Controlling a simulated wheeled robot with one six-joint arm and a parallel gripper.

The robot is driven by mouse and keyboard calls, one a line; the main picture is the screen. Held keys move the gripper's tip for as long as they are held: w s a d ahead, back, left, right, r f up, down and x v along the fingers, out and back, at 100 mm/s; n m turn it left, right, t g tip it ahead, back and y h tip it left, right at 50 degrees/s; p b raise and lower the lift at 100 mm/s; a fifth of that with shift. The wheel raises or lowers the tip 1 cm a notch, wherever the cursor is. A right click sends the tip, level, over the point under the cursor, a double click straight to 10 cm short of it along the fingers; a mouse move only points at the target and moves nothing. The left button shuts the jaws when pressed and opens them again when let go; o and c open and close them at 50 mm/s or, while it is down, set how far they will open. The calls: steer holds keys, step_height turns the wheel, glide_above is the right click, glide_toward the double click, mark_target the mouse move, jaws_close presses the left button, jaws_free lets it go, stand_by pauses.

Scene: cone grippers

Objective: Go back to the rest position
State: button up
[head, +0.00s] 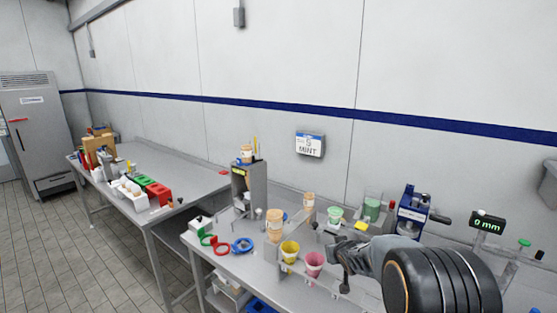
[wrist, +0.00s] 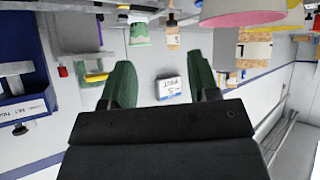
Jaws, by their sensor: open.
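My gripper (head: 338,252) is at the right of the head view, above the near bench, beside the pink cup (head: 313,262) and the yellow cup (head: 289,251). In the wrist view, which is upside down, its two green fingers stand wide apart with nothing between them (wrist: 160,78). A pink cup (wrist: 243,12) is close at the top of the wrist view. My forearm hides part of the bench.
A green cup (head: 334,215), tan jars (head: 274,224), a blue device (head: 412,210) and a "0 mm" display (head: 488,222) stand around the arm. Green, red and blue rings (head: 242,245) lie at the left. A second bench (head: 180,165) stands further left, with open floor before it.

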steer(key=s+a+f+g+b, duration=0.1)
steer(key=s+g+b, duration=0.1)
steer(key=s, duration=0.8)
steer(key=s+a+f+m+g+b, duration=0.1)
steer(key=s+b, duration=0.3)
steer(key=s, duration=0.7)
steer(key=s+a+f+g+b, duration=0.1)
steer(key=s+g+b, duration=0.2)
steer(key=s, duration=0.7)
steer(key=shift+s+g+b, duration=0.3)
steer(key=shift+s+g, duration=0.05)
steer(key=shift+g, duration=0.25)
